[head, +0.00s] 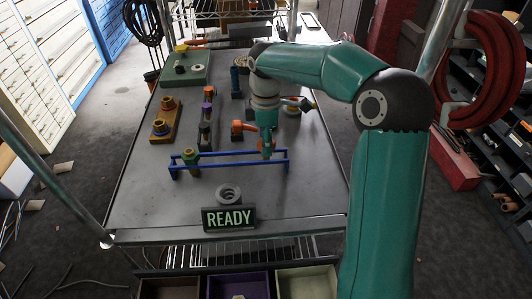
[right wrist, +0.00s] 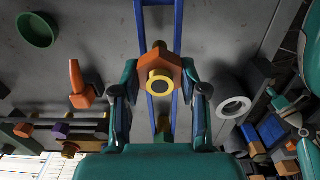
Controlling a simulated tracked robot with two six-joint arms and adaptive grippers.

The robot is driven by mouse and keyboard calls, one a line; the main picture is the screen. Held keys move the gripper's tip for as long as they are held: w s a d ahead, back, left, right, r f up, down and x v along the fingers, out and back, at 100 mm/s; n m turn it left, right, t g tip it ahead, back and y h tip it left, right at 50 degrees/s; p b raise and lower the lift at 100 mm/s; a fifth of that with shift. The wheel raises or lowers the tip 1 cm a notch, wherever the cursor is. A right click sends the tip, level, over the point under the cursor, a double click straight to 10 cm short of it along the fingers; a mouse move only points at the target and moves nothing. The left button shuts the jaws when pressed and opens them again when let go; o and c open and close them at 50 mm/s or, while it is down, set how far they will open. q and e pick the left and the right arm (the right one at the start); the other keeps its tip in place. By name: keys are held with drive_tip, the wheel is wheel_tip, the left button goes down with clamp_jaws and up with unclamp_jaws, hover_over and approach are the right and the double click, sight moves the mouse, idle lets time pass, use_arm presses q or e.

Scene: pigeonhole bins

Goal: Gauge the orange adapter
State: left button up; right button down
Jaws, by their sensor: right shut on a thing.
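The orange adapter (right wrist: 170,66) is a hex-bodied piece with a yellow ringed end, between the fingers of my right gripper (right wrist: 160,92) in the right wrist view. The gripper is shut on it. In the head view my right gripper (head: 266,142) points down at the right end of the blue rails (head: 230,164), and only a little orange shows at its tips. I cannot tell whether the adapter touches the rails. A grey ring (head: 228,193) stands behind a dark sign reading READY (head: 229,219); the ring also shows in the right wrist view (right wrist: 235,105). My left gripper is not in view.
An olive hex piece (head: 190,156) is at the rails' left end. Left are an ochre block with two fittings (head: 166,124) and a green block (head: 186,69). An orange piece (head: 237,127) lies behind the rails. Bins (head: 240,286) line the front. The table's front left is clear.

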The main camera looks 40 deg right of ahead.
wheel_tip(320, 180, up, 6)
drive_tip(key=p, duration=0.4)
drive_tip(key=shift+f+p, duration=0.15)
drive_tip(key=shift+p, duration=0.25)
drive_tip(key=shift+f, duration=0.1)
drive_tip(key=shift+s+a+f, duration=0.25)
drive_tip(key=shift+s+f, duration=0.05)
drive_tip(key=shift+f, duration=0.05)
drive_tip(key=s+a+r+n+p, duration=0.1)
drive_tip(key=a+r+n, duration=0.1)
drive_tip(key=a, duration=0.5)
drive_tip(key=s+a+r+n+p, duration=0.1)
drive_tip(key=a+r+n, duration=0.2)
drive_tip(key=a, duration=0.5)
drive_tip(key=shift+n+p, duration=0.3)
drive_tip(key=shift+n, duration=0.1)
drive_tip(key=shift+r, duration=0.1)
drive_tip(key=shift+f+b, duration=2.15)
drive_tip(key=shift+f, duration=0.8)
